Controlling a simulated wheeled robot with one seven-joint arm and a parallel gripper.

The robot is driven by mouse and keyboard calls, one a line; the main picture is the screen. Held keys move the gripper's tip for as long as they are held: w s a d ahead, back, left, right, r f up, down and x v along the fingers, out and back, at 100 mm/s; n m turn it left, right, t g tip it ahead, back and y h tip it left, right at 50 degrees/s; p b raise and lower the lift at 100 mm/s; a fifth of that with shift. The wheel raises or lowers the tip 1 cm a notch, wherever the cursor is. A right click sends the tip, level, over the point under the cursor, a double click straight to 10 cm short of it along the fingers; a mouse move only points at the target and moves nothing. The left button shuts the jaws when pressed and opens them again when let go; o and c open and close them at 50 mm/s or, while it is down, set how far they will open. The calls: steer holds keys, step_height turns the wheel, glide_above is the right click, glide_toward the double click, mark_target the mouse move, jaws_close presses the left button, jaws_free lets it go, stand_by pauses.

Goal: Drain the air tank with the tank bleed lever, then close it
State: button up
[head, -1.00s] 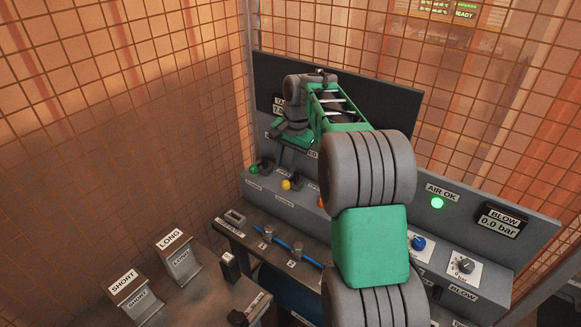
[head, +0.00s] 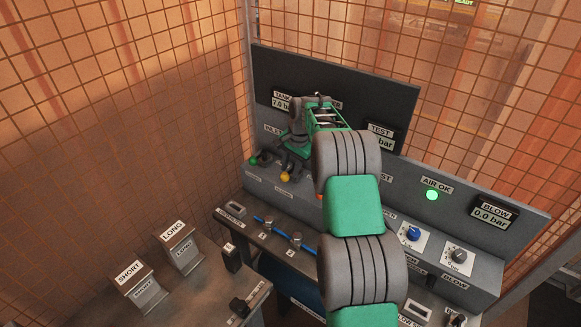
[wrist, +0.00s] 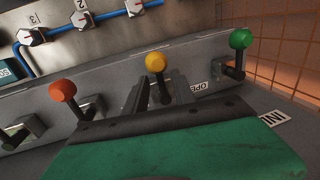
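Three levers stand in a row on the grey panel in the wrist view: an orange-knobbed lever (wrist: 63,90), a yellow-knobbed lever (wrist: 156,62) and a green-knobbed lever (wrist: 240,40). No label naming the tank bleed lever is readable. My gripper (wrist: 158,88) points at the yellow lever, with its dark fingers apart on either side of the stem. Whether they touch it is unclear. In the head view, my gripper (head: 292,165) is just above the yellow knob (head: 285,177). The tank gauge (head: 281,101) is partly hidden by my arm and seems to read 7.0.
A blue hose with several fittings (head: 296,238) runs along the bench front. The AIR OK lamp (head: 432,195) is green and the BLOW gauge (head: 491,212) reads 0.0 bar. SHORT (head: 137,285) and LONG (head: 181,247) stands are at left. Mesh fencing (head: 120,100) closes the back.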

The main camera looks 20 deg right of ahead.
jaws_close()
steer(key=shift+f, duration=0.1)
stand_by(1.2)
